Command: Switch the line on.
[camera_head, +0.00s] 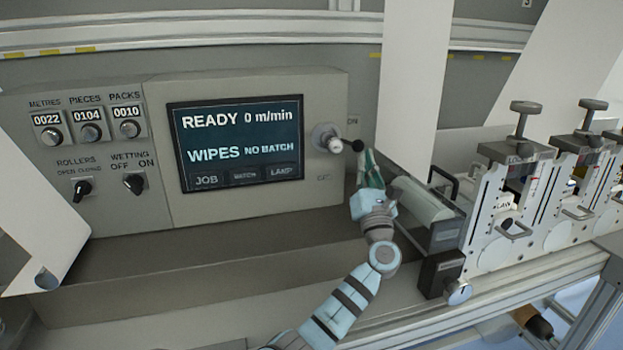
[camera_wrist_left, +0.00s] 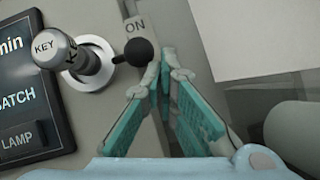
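A silver switch marked KEY (camera_head: 325,137) sits on the panel just right of the screen. It also shows in the left wrist view (camera_wrist_left: 58,48). Its lever ends in a black ball (camera_head: 357,146), which points right, below the ON label (camera_head: 352,122). The ball (camera_wrist_left: 138,51) is left of my fingertips in the wrist view. My left gripper (camera_head: 367,160) is upright beside the ball; its teal fingers (camera_wrist_left: 168,62) come together at the tips with nothing between them. Whether they touch the ball is unclear. The screen (camera_head: 235,140) reads READY, 0 m/min, WIPES, NO BATCH. My right gripper is not visible.
Counters (camera_head: 88,125) and knobs for rollers (camera_head: 82,187) and wetting (camera_head: 134,184) are at the left of the panel. A white web (camera_head: 415,75) hangs right of the switch. A grey roller unit (camera_head: 428,210) and clamp stations (camera_head: 515,185) stand close on the right.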

